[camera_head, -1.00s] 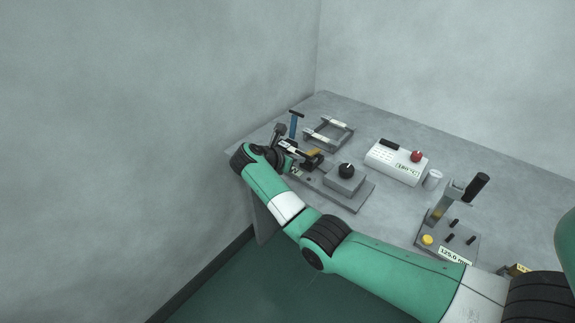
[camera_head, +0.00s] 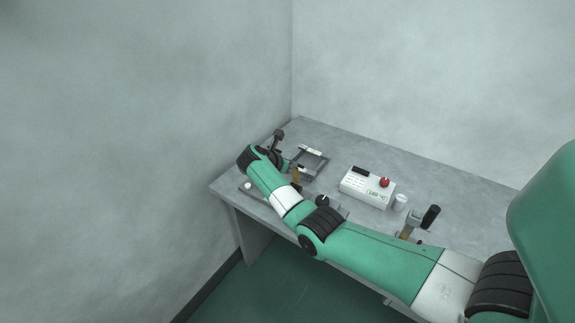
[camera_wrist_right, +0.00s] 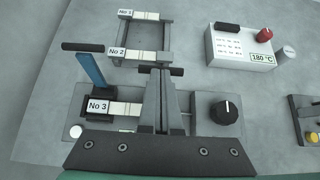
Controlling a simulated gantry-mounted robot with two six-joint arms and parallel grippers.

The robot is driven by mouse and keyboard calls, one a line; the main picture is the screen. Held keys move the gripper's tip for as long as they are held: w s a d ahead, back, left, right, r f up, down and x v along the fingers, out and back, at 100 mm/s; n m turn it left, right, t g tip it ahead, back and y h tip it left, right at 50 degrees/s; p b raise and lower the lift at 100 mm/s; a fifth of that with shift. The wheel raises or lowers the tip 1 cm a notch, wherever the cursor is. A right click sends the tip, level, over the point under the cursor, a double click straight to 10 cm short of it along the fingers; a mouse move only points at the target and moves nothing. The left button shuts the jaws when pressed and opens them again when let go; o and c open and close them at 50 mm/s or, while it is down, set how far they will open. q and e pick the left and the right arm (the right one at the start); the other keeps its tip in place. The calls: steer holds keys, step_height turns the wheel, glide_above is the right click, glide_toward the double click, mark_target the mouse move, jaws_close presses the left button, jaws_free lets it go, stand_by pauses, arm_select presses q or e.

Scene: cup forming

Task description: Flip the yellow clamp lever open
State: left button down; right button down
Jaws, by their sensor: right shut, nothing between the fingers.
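The yellow clamp lever (camera_head: 296,175) shows as a small yellow piece just right of my right wrist in the head view. My left gripper is out of view.
A blue lever (camera_wrist_right: 92,72) with a black handle stands left of my fingers, beside a No 3 label (camera_wrist_right: 98,106). A black knob (camera_wrist_right: 227,112) is to the right. Behind are a metal frame (camera_wrist_right: 117,35) and a white control box (camera_head: 367,187); a cup (camera_head: 400,202) stands beside the box.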

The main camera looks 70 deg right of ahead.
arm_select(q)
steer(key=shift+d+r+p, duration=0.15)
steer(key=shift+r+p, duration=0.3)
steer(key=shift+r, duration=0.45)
arm_select(e)
steer(key=shift+d+r, duration=0.15)
steer(key=shift+r, duration=0.7)
steer(key=shift+r, duration=0.1)
